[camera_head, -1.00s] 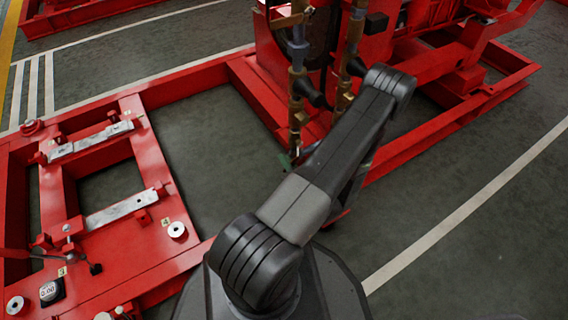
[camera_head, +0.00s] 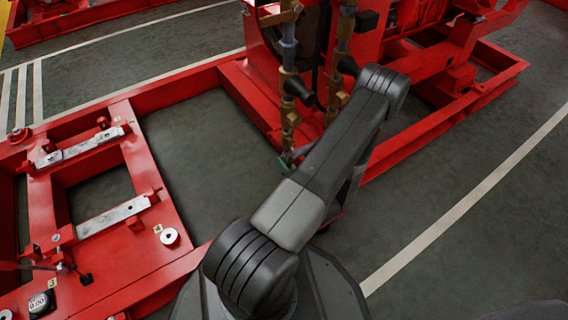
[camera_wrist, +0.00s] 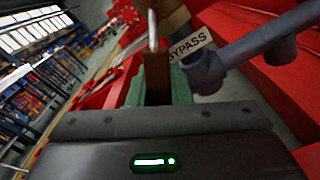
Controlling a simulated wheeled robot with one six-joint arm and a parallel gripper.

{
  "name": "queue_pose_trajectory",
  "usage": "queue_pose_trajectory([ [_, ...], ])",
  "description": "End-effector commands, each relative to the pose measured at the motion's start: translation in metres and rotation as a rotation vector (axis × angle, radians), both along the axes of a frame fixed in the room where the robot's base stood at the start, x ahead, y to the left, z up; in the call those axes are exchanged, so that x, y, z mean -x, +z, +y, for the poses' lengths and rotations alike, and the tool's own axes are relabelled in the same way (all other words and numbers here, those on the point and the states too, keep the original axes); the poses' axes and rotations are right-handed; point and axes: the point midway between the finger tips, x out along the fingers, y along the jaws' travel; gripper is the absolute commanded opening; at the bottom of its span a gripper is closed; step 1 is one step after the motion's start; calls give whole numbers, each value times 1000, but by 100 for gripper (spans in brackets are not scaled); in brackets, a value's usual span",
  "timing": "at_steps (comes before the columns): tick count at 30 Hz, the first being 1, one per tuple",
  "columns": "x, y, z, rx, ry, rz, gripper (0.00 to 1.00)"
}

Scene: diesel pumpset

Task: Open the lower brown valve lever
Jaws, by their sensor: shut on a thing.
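The brown lever (camera_wrist: 157,78) stands upright between the green fingertips of my gripper (camera_wrist: 158,92) in the wrist view. My gripper is shut on it. A pale metal strip rises just beyond the lever. A blue-grey pipe (camera_wrist: 240,50) with a "BYPASS" tag (camera_wrist: 190,47) is close beside it on the right. In the head view, a green fingertip (camera_head: 285,163) shows at the foot of the left brass pipe column (camera_head: 289,120). My arm hides the rest of the gripper and the lever there.
A second brass column (camera_head: 337,85) stands to the right, with a black handle (camera_head: 305,93) between the columns. The red pumpset frame (camera_head: 250,95) surrounds them. A red skid with metal rails (camera_head: 112,215) lies at left. Grey floor (camera_head: 200,150) between them is clear.

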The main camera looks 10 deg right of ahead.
Motion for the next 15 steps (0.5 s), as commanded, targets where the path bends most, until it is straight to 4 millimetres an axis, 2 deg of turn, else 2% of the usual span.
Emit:
queue_pose_trajectory([
  [1,0,-1,0,-1,0,3,20],
  [4,0,-1,0,-1,0,2,40],
  [15,-1,-1,-2,1,-5,1,40],
])
